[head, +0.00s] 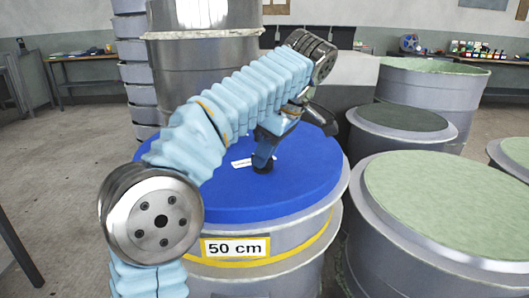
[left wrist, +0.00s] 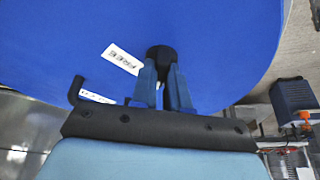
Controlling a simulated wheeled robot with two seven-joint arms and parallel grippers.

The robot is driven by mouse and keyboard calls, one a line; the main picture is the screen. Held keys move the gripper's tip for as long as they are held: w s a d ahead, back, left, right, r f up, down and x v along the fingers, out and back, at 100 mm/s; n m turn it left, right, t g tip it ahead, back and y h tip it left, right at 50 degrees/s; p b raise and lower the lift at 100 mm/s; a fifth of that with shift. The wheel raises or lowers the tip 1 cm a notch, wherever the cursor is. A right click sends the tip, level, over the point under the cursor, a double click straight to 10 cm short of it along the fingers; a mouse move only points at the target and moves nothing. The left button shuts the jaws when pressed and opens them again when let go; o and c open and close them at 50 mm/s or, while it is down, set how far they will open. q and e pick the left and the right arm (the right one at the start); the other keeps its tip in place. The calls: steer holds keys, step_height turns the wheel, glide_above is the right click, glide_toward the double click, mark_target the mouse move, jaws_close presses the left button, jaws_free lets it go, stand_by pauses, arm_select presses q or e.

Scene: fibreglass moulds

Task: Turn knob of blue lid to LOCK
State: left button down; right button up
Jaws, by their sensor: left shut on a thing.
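The blue lid (head: 290,182) lies flat on a grey drum (head: 270,276) marked with a 50 cm label (head: 234,247). My left gripper (head: 264,158) reaches down over the lid and is shut on the small black knob (head: 263,169) near the lid's middle. The left wrist view shows the fingertips (left wrist: 163,70) on both sides of the knob (left wrist: 160,53), against the blue lid (left wrist: 220,35). A white FREE label (left wrist: 123,59) lies beside the knob. A second white label (left wrist: 95,96) is partly hidden by my gripper. Which way the knob points cannot be told. My right gripper is out of view.
More grey drums stand close on the right, one with a pale green top (head: 450,205) and one with a dark top (head: 402,117). A tall stack of metal drums (head: 205,75) stands behind the lid. Workbenches (head: 475,60) line the far wall. Open floor (head: 45,150) lies to the left.

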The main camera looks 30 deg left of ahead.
arm_select(q)
steer(key=shift+d+f+n+g, duration=0.15)
steer(key=shift+n+g, duration=0.15)
steer(key=shift+n, duration=0.3)
steer(key=c, duration=1.1)
jaws_free()
steer(key=shift+w, duration=0.1)
